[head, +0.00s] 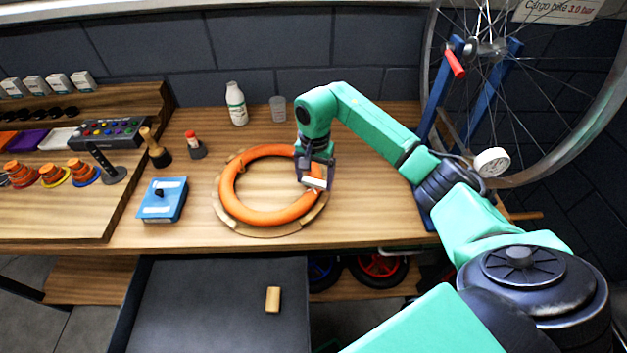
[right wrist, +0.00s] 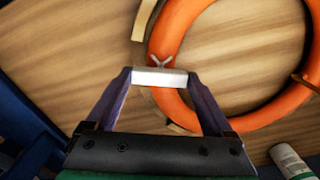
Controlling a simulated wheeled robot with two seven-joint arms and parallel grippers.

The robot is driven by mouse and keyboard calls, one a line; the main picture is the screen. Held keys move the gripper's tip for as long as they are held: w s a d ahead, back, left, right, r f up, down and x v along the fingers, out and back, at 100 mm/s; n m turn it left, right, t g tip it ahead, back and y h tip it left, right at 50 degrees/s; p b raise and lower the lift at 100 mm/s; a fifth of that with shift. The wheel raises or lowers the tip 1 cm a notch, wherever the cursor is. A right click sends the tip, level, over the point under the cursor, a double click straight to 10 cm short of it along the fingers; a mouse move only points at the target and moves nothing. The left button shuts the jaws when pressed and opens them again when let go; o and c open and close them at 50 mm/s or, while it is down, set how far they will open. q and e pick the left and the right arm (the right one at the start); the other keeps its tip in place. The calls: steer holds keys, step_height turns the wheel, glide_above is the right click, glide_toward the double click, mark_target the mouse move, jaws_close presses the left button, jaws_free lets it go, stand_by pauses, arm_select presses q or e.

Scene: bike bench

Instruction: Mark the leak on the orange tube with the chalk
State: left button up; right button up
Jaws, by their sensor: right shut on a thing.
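The orange tube (head: 262,217) lies as a ring on a round wooden holder (head: 270,232) on the bench. My right gripper (head: 316,176) is over the tube's right side, pointing down. It is shut on the white chalk (head: 313,184), which lies crosswise between its fingertips. In the right wrist view the chalk (right wrist: 160,77) is in front of the orange tube (right wrist: 270,112). A pale V-shaped mark (right wrist: 160,62) shows on the tube just beyond the chalk; its lower part is hidden. I cannot tell whether the chalk touches the tube. My left gripper is not in view.
A blue box (head: 163,200) stands left of the tube. A white bottle (head: 236,104) and a clear cup (head: 278,109) stand behind it. A wheel (head: 590,110) on a blue stand rises at right. An open dark drawer (head: 200,300) below holds a wooden block (head: 273,299).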

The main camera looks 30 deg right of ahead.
steer(key=shift+r+p, duration=2.2)
steer(key=shift+r, duration=1.35)
